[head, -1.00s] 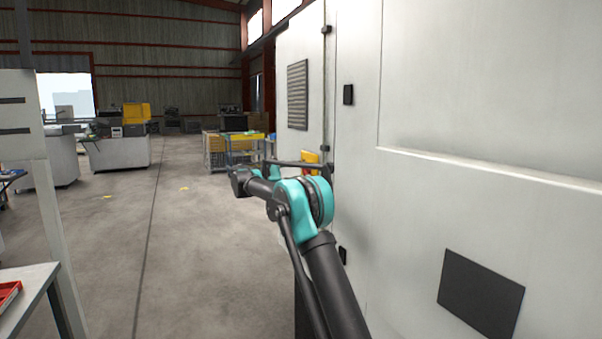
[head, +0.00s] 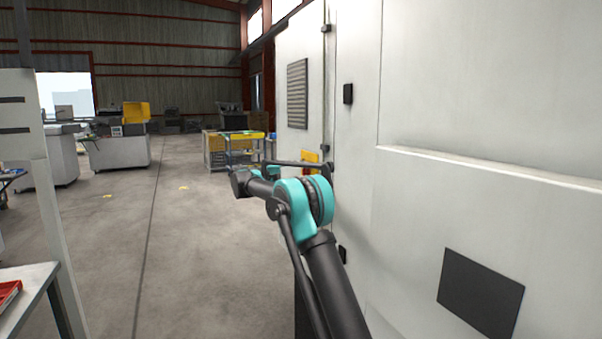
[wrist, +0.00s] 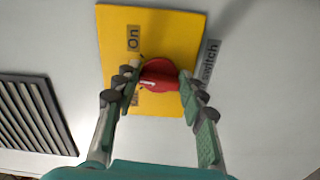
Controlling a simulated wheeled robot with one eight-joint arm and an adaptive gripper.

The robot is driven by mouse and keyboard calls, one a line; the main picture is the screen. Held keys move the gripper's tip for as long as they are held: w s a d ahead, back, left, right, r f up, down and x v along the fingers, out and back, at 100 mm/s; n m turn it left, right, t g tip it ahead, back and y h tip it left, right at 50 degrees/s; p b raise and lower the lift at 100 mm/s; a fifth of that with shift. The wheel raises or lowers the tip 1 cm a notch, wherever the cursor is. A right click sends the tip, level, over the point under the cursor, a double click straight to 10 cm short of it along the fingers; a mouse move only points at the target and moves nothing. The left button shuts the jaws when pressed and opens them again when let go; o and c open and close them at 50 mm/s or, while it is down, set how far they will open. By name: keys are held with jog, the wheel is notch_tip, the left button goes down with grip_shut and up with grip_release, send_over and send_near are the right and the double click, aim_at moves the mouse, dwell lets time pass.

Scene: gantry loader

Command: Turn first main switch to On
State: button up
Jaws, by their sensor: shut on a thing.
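The main switch is a red knob (wrist: 158,75) with a white mark, on a yellow plate (wrist: 170,32) fixed to a light cabinet wall. In the wrist view an "On" label (wrist: 133,38) is at the plate's upper left; a second label below it is mostly hidden by a finger. The knob's white mark points roughly left in the picture. My gripper (wrist: 159,82) is shut on the red knob, one finger at each side. In the head view the yellow plate (head: 311,157) shows only partly behind my arm, and the gripper is hard to make out.
A dark vent grille (wrist: 35,112) is left of the plate in the wrist view. The tall white cabinet (head: 460,90) fills the head view's right side, close to my arm. A table (head: 30,285) stands at lower left. The floor (head: 200,240) between is clear.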

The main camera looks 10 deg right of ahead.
jog(key=m, duration=0.3)
jog(key=shift+f+m, duration=0.15)
jog(key=shift+m, duration=2.05)
jog(key=o, duration=1.2)
jog(key=shift+c, duration=0.2)
jog(key=shift+a, duration=0.15)
jog(key=v, duration=1.1)
jog(key=shift+a, duration=0.35)
jog(key=shift+s, duration=0.1)
